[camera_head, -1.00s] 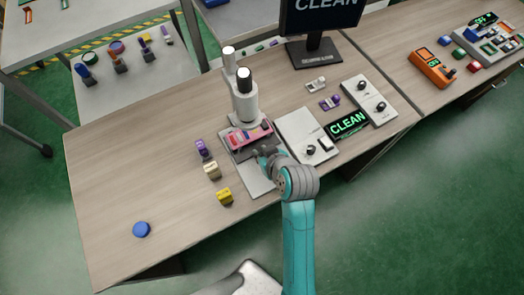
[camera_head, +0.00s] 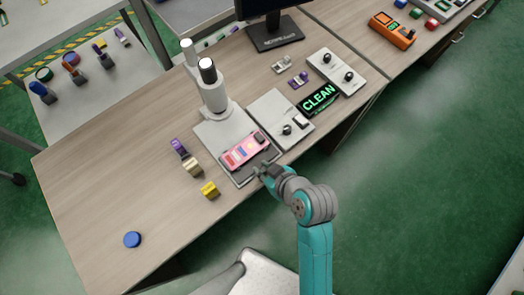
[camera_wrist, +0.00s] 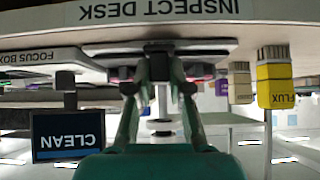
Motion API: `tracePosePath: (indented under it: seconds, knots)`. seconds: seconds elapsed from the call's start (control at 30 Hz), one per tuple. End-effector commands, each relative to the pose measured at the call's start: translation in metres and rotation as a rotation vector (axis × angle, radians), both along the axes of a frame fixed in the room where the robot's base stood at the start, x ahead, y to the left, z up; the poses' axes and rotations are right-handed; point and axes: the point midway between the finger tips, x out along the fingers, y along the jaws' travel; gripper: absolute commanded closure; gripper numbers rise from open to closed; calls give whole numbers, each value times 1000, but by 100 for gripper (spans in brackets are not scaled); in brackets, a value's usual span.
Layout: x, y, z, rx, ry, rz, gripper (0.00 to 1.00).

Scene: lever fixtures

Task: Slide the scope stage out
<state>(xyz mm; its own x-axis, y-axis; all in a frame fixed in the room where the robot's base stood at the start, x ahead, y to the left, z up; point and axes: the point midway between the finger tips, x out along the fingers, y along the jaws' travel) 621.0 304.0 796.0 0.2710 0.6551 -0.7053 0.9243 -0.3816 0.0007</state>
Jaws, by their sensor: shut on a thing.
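The microscope (camera_head: 214,95), white with black-topped tubes, stands upright on its light grey base. Its stage (camera_head: 241,181), a dark flat plate carrying a pink board (camera_head: 244,150), sits in front of the column by the desk's front edge. My gripper (camera_head: 264,172) is at the stage's front edge. In the upside-down wrist view, my gripper (camera_wrist: 159,90) is shut at the middle of the stage's front edge. The exact grip spot is partly hidden by my fingers.
A focus box (camera_head: 281,118) stands close at the right of the stage, with a CLEAN display (camera_head: 319,99) beyond. Yellow (camera_head: 210,189), tan (camera_head: 192,167) and purple (camera_head: 178,147) items stand at the left. Free desk lies around a blue disc (camera_head: 132,240).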

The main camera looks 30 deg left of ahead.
Motion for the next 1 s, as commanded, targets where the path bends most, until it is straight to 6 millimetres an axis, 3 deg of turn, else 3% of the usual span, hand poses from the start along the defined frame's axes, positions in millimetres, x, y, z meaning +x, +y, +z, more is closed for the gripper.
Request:
tracePosePath:
  seconds: [0.03, 0.1, 0.57, 1.0]
  knots:
    - [-1, -3, -2, -8, 4, -2, 74]
    - [-1, -2, -2, -7, 4, -2, 56]
    - [-3, -9, 7, -3, 2, -4, 56]
    - [-25, -63, 64, -4, 2, -6, 56]
